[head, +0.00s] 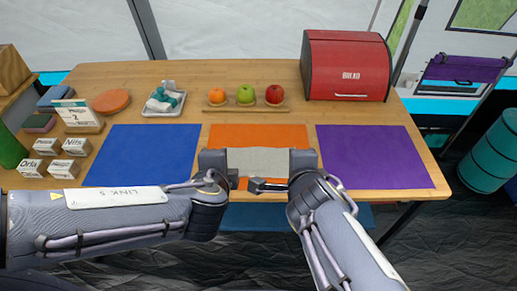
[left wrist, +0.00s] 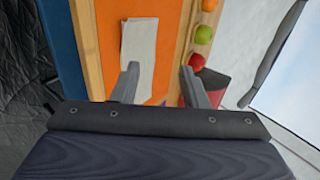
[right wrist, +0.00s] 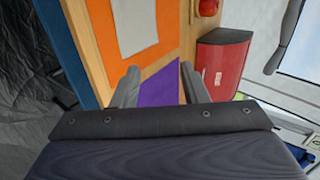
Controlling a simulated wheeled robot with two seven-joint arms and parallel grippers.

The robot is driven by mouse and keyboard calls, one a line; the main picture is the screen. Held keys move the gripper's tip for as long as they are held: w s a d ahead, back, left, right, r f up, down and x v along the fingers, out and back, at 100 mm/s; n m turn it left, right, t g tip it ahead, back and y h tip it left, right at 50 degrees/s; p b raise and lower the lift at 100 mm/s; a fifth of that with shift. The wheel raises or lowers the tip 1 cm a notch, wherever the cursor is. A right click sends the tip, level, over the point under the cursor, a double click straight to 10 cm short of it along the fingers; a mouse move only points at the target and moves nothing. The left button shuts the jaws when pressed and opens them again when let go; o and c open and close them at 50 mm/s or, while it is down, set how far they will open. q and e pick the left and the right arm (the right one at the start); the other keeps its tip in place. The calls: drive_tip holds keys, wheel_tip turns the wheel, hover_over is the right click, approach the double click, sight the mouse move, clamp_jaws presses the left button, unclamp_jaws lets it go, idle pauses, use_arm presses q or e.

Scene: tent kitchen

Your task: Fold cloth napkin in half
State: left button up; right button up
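The cloth napkin (head: 258,161) is pale grey and lies flat on the orange mat (head: 270,132) at the table's front middle. My two grippers flank it in the head view, left and right, over the front of the table. It also shows in the left wrist view (left wrist: 140,45), where my left gripper (left wrist: 160,75) is open and empty, one fingertip overlapping the napkin's edge. In the right wrist view the napkin (right wrist: 137,25) lies beyond my right gripper (right wrist: 158,76), which is open and empty over the purple mat (right wrist: 158,88). The napkin's front part is partly hidden by my arms.
A blue mat (head: 145,152) lies left of the orange one. Behind are a small tray with a rolled cloth (head: 164,99), a fruit board (head: 246,104) and a red bread box (head: 346,66). Small labelled boxes (head: 63,168) stand at the left. The blue mat is bare.

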idle(0.3)
